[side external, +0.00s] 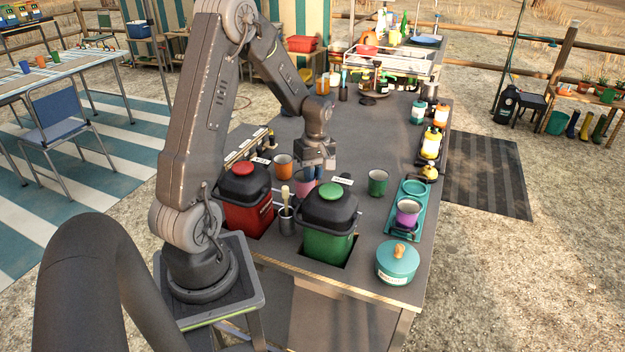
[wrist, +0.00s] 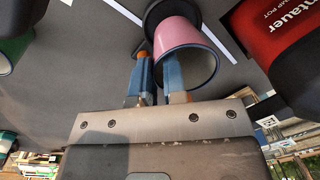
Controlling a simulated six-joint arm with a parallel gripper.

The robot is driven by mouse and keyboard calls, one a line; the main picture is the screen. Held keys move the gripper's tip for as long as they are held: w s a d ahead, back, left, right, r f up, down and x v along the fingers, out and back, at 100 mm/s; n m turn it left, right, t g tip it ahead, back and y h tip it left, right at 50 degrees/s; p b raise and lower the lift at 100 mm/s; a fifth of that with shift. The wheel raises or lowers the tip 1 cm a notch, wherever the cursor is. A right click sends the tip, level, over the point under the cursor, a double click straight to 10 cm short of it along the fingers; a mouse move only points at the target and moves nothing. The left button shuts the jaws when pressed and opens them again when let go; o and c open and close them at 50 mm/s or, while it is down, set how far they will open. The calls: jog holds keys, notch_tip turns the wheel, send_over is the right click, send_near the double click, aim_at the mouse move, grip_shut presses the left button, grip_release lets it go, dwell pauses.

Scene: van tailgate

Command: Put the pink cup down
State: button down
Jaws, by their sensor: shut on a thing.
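My gripper (wrist: 158,68) is shut on the cup's wall near the rim, with blue fingers. A dark round patch lies beyond the cup's base. I cannot tell whether the base touches the tabletop.
An orange cup (side external: 283,166) stands to the left and a green cup (side external: 378,182) to the right. A purple cup (side external: 407,212) is on a teal tray (side external: 391,233).

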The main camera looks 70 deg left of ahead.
jog(key=shift+f, duration=1)
jog(key=shift+f, duration=0.1)
jog(key=c, duration=1.2)
grip_release()
notch_tip(320, 180, up, 12)
jog(key=w, duration=0.1)
jog(key=s+d+r+m+t+y, duration=0.1)
jog(key=d+r+m, duration=0.3)
jog(key=d, duration=0.3)
jog(key=s+d+r+m+t, duration=0.1)
jog(key=d+r+m+t, duration=0.1)
jog(key=d+r+m, duration=0.35)
jog(key=s+d+m+t, duration=0.1)
jog(key=s+d+m, duration=0.2)
jog(key=d, duration=0.1)
jog(key=s+d+m+t, duration=0.1)
jog(key=s+d+m, duration=0.2)
jog(key=d, duration=0.2)
jog(key=s+d+m+t, duration=0.1)
jog(key=s+d+m, duration=0.2)
jog(key=d, duration=0.2)
jog(key=shift+s+r+m+t+h, duration=0.25)
jog(key=shift+r+m+t+h, duration=0.05)
jog(key=shift+r+m+h, duration=0.1)
